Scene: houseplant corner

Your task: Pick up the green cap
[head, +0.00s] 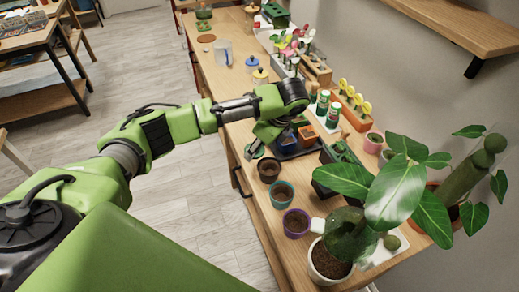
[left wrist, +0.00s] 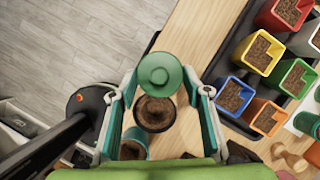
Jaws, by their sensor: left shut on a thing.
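In the left wrist view a dark pot of soil (left wrist: 155,119) shows below the cap. I cannot tell the height of the cap above the table. My right gripper is not in view.
The dark pot (head: 269,169), a teal pot (head: 283,193) and a purple pot (head: 296,222) stand along the table's left edge. A dark tray (head: 287,152) holds colored pots. A large leafy plant (head: 395,195) stands front right. Bare tabletop (head: 228,78) lies farther back.

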